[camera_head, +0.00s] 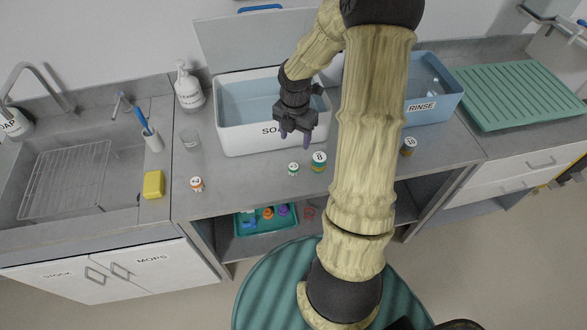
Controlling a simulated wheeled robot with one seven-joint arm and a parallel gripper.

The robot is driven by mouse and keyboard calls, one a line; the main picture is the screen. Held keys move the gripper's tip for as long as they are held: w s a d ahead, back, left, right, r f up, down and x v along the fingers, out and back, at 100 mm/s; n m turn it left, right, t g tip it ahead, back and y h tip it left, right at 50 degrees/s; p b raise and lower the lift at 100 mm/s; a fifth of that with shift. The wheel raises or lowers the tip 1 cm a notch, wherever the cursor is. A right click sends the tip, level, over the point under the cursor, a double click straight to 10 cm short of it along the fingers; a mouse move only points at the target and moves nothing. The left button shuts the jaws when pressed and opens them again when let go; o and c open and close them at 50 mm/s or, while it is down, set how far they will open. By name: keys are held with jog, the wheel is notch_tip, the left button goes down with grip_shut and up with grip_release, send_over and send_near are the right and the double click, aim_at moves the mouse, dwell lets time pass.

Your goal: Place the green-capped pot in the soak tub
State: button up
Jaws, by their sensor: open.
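The soak tub (235,137) is a white tub with water in it, behind the pots on the counter; its label is partly hidden by my gripper. My gripper (295,139) is open, fingers down and nothing seen between them, in front of the tub's front wall in the picture. I cannot tell which is meant. Both stand upright on the counter, apart from my fingers.
An orange-topped pot (196,185) stands left and a dark brown-topped pot (408,147) right. A glass (190,140), a pump bottle (189,90) and a yellow sponge (153,184) are left. The blue rinse tub (438,105) and green drainer (515,92) are right.

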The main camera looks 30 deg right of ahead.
send_near(294, 166)
jog(key=f, duration=0.5)
jog(key=shift+s+p, duration=0.2)
jog(key=shift+p, duration=0.2)
jog(key=shift+f, duration=0.15)
jog(key=shift+w+f+p, duration=0.2)
jog(key=shift+f+p, duration=0.7)
jog(key=shift+f, duration=1.6)
jog(key=shift+a, duration=0.1)
jog(key=c, duration=1.2)
jog(key=shift+o, duration=0.2)
jog(key=shift+r, duration=0.1)
notch_tip(294, 166, up, 10)
jog(key=shift+f+b, duration=0.1)
jog(key=shift+b, duration=0.7)
